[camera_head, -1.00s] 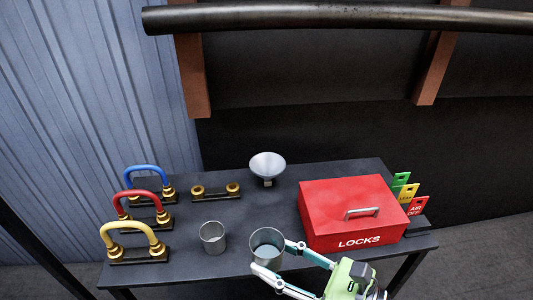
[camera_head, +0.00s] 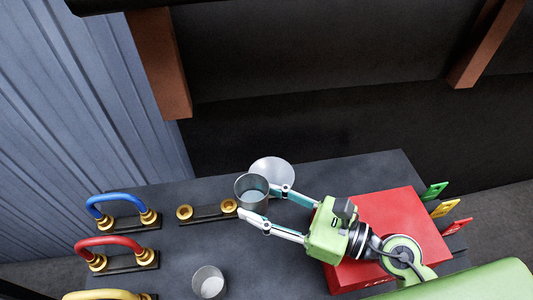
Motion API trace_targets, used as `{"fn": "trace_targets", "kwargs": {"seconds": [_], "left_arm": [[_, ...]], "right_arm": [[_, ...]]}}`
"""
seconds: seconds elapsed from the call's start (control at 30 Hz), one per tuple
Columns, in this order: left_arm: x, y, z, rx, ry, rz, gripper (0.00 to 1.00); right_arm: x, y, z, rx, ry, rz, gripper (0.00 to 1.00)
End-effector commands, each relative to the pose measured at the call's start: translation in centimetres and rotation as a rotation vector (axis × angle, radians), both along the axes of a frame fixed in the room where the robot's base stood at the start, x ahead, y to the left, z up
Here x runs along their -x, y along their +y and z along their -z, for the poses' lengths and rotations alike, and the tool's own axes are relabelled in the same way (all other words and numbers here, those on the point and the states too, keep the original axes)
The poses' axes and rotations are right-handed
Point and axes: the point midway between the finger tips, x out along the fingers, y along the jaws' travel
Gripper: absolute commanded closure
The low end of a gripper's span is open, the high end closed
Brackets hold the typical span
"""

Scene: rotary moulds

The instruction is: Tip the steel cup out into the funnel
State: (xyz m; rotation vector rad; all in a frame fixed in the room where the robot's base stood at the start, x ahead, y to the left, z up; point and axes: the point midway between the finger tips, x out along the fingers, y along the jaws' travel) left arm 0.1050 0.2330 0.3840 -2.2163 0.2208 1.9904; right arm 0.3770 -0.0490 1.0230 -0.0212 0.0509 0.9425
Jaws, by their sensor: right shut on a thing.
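A steel cup (camera_head: 252,194) is held between the fingers of my right gripper (camera_head: 262,203), which reaches in from the right. The cup looks near upright, with its open mouth toward the camera. The pale grey funnel (camera_head: 271,170) is just behind it, and the cup hides the funnel's front left part. I cannot tell how high the cup is above the funnel. A second steel cup (camera_head: 209,283) stands on the table at the front. My left gripper is not in view.
The dark table (camera_head: 350,168) also holds a red box (camera_head: 415,218), partly under my right arm. Blue (camera_head: 115,202), red (camera_head: 112,243) and yellow (camera_head: 100,295) handles are at the left. A brass-ended bar (camera_head: 207,214) lies near the cup. Coloured tags (camera_head: 446,208) stand at the right.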

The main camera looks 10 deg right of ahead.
Motion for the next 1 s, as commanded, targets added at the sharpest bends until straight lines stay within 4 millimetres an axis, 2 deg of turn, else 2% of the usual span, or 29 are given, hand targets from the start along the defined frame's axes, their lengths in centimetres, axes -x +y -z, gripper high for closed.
{"fn": "trace_targets", "kwargs": {"seconds": [0.43,1.0], "left_arm": [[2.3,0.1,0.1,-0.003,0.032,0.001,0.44],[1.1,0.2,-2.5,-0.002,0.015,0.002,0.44]], "right_arm": [[0.0,0.0,0.0,-0.002,0.005,0.0,0.84],[-1.3,-0.7,0.8,-0.109,0.203,0.001,0.84]]}}
